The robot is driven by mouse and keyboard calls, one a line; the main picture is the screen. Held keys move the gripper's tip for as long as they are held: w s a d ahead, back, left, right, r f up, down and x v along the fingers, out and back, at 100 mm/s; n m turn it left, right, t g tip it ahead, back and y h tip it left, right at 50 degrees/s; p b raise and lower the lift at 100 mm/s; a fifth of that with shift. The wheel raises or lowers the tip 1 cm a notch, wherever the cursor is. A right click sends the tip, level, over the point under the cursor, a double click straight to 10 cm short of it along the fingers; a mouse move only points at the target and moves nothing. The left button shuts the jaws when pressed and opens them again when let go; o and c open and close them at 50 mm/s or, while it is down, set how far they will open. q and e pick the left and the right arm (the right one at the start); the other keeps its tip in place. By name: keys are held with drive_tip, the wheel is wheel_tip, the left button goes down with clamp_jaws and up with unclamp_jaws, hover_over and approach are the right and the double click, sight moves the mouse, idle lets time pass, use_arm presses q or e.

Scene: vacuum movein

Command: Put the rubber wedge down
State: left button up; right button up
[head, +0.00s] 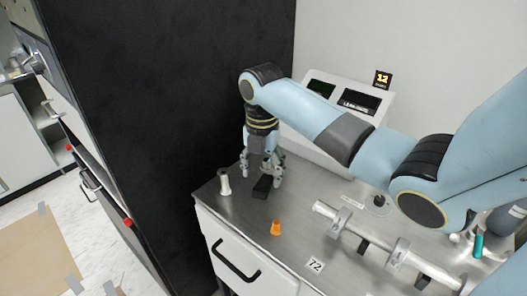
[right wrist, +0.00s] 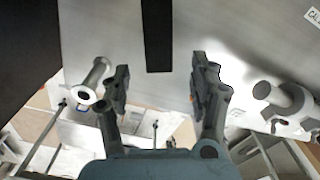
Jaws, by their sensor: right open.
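The rubber wedge is a black block (head: 262,187) on the grey metal bench top, just below my right gripper. My right gripper (head: 263,177) points down with its fingers spread, one on either side of the wedge's far end. In the right wrist view the fingers (right wrist: 160,68) stand wide apart, with a gap between each of them and the dark wedge (right wrist: 157,35). The wedge runs out of the top of that view, so its far end is hidden there. My left gripper is not in view.
A white spool-shaped piece (head: 224,182) stands left of the wedge near the bench edge. An orange cone (head: 277,228) stands in front. A metal bar fixture (head: 365,238) lies to the right. A display console (head: 345,105) and tall black panel (head: 165,90) stand behind.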

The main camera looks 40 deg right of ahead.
sight(261, 187)
wheel_tip(261, 187, down, 5)
drive_tip(key=shift+a+r+p, duration=0.1)
drive_tip(key=shift+a+p, duration=0.05)
drive_tip(key=shift+p, duration=0.15)
drive_tip(key=shift+c, duration=0.3)
clamp_jaws()
drive_tip(key=shift+r, duration=0.2)
